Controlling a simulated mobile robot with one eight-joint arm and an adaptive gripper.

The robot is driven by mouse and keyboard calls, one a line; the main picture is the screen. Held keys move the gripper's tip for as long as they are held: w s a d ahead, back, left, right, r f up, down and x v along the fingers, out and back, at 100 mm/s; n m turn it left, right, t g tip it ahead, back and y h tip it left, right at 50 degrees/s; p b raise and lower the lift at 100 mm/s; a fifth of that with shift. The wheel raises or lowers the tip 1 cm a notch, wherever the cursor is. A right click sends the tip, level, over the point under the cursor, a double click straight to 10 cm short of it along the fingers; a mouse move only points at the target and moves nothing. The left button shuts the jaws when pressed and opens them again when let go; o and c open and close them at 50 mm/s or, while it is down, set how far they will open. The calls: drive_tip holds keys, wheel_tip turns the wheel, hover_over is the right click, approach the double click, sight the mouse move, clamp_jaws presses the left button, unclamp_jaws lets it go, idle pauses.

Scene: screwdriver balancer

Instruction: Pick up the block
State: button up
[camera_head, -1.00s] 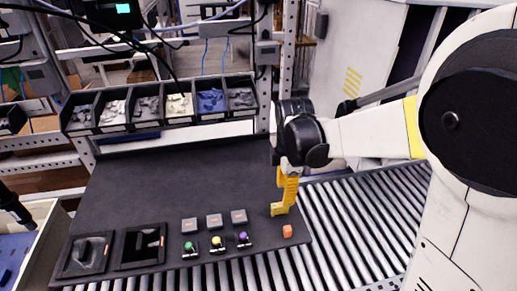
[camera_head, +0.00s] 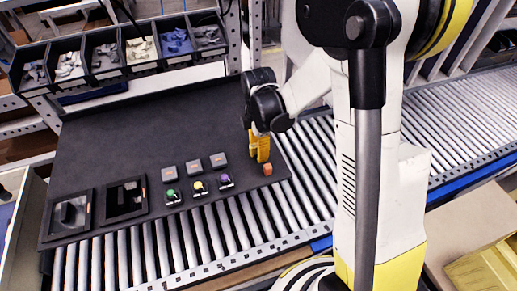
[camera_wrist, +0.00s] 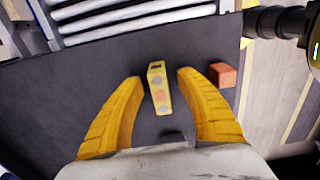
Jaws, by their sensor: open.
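A small orange-red block (camera_head: 267,169) sits on the dark mat (camera_head: 130,130) near its right edge. In the wrist view the block (camera_wrist: 223,75) lies just right of my right finger, outside the jaws. My gripper (camera_head: 261,158) with yellow fingers points down beside the block. In the wrist view my gripper (camera_wrist: 158,76) is open. A slim yellow piece (camera_wrist: 158,88) with grey spots and an orange patch shows between the fingers, apart from both. I cannot tell what it is, and it is hidden in the head view.
Three grey blocks (camera_head: 194,167) and several coloured knobs (camera_head: 198,187) stand left of my gripper. Two black trays (camera_head: 126,199) lie at the mat's left front. Parts bins (camera_head: 105,55) line the back. A roller conveyor (camera_head: 315,150) runs beside and before the mat.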

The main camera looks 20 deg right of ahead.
clamp_jaws()
idle(0.3)
